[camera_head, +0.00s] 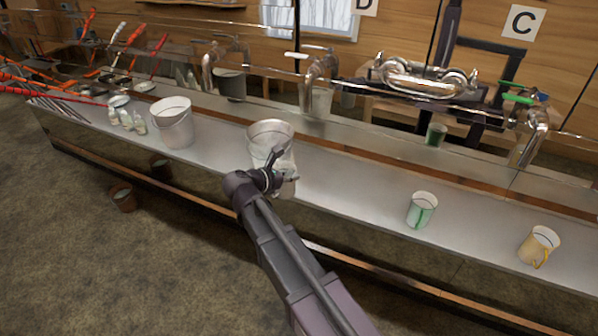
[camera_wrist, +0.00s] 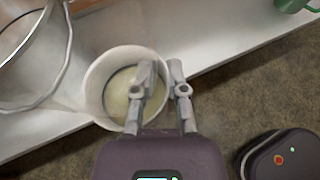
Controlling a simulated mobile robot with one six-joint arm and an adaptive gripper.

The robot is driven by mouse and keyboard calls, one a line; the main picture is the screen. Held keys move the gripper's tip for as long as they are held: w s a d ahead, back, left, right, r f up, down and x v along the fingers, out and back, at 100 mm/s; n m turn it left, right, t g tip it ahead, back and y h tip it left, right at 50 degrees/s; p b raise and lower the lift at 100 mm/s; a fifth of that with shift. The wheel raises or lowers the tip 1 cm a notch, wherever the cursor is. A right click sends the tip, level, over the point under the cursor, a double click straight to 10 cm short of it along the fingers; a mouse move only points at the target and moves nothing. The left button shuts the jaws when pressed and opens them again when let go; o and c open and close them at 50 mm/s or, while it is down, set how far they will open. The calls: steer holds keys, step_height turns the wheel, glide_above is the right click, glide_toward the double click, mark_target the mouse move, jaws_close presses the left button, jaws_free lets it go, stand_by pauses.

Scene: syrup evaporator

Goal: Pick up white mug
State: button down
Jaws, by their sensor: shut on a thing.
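The white mug (camera_wrist: 97,92) is in the wrist view just beyond my gripper, with its open top facing the camera and a pale yellowish inside. My gripper (camera_wrist: 162,76) is shut on its right-hand rim, one finger inside the mug and the other outside. In the head view my gripper (camera_head: 274,178) is at the front edge of the long metal counter, and the white mug (camera_head: 289,187) is mostly hidden behind it. I cannot tell whether the mug is touching the counter.
A metal bucket (camera_head: 270,130) stands right behind the mug. On the counter (camera_head: 350,190), a green-and-white mug (camera_head: 422,210) and a yellowish mug (camera_head: 539,246) stand to the right, and a white bucket (camera_head: 172,124) to the left. The counter between my gripper and the green-and-white mug is clear.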

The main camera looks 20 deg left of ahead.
steer(key=shift+s+a+r, duration=0.1)
steer(key=shift+s+a, duration=0.1)
steer(key=shift+s, duration=0.6)
steer(key=shift+s+a+r, duration=0.1)
steer(key=shift+s+a, duration=0.05)
steer(key=shift+s, duration=0.6)
steer(key=shift+s, duration=0.15)
steer(key=shift+a, duration=0.15)
